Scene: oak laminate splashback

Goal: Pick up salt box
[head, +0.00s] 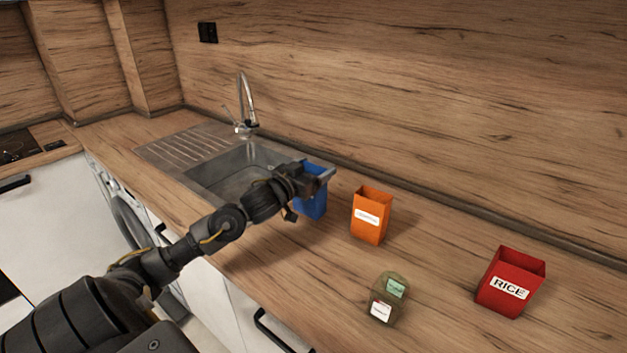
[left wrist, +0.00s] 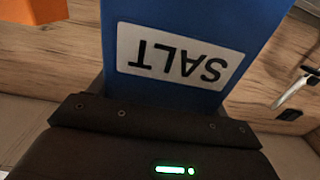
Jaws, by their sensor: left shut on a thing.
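The salt box is blue. In the head view the salt box (head: 314,204) is upright at the right edge of the sink, partly hidden by my left gripper. In the left wrist view the salt box (left wrist: 215,30) fills the upper middle, with its white SALT label upside down. My left gripper (head: 322,174) is at the upper part of the box and shut on it. Its fingertips are mostly hidden in the left wrist view. I cannot tell whether the box touches the counter. My right gripper is not in view.
An orange box (head: 371,217) stands just right of the salt box. A green jar (head: 387,298) and a red RICE box (head: 510,282) are farther right on the counter. The sink (head: 236,170) and tap (head: 244,106) are to the left. The wooden splashback (head: 420,90) rises behind.

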